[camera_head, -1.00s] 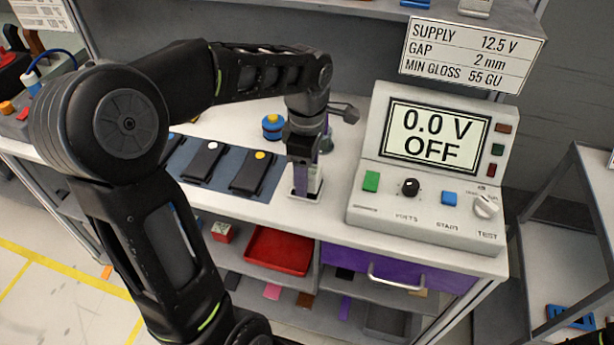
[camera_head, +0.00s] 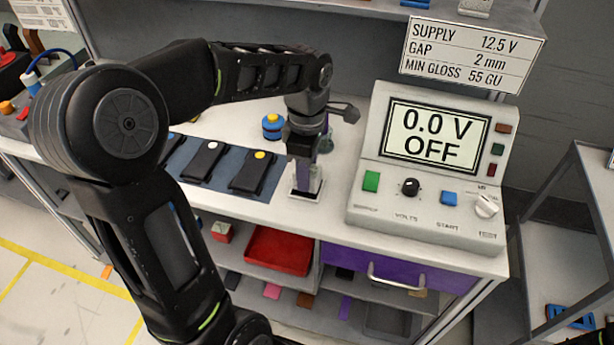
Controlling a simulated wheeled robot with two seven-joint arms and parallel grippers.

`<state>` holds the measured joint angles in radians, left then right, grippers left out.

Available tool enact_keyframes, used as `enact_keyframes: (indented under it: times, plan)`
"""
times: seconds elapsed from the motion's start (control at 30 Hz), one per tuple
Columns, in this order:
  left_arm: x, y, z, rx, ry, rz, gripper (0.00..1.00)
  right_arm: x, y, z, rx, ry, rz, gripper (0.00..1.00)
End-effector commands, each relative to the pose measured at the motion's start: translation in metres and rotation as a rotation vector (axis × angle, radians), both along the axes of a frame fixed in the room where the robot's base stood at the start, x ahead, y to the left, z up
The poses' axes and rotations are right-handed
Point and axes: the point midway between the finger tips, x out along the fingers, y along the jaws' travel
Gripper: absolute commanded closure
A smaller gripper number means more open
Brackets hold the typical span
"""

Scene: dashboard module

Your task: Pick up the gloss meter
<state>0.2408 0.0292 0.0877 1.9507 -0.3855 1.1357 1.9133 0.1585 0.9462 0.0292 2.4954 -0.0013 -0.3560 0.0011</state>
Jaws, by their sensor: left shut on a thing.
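My left gripper (camera_head: 304,186) points down at the front edge of the white worktop, right of the dark mat. It is shut on a small pale object, taken to be the gloss meter (camera_head: 316,187), which stands upright at the worktop. The fingers hide much of it, and I cannot tell whether it still touches the surface.
Dark panels with coloured dots (camera_head: 253,172) lie on the blue mat, left of the gripper. A blue and yellow round item (camera_head: 272,126) stands behind. The test console (camera_head: 429,205) reads 0.0 V OFF at right. A red tray (camera_head: 279,250) sits on the shelf below.

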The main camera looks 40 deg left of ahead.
Motion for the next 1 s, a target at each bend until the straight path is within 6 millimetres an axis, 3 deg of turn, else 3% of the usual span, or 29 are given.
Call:
enact_keyframes:
  times: [0.1,0.57,1.0]
  plan:
    - [0.0,0.0,0.0,0.0,0.0,0.0,1.0,0.0,0.0,0.0,0.0,0.0,0.0,0.64]
    - [0.001,0.0,0.007,0.001,-0.002,0.0,1.0,0.0,0.0,0.0,0.0,0.0,0.0,0.64]
    - [0.001,0.0,0.085,0.0,-0.002,0.0,1.0,0.0,0.0,0.002,0.0,0.0,0.0,0.64]
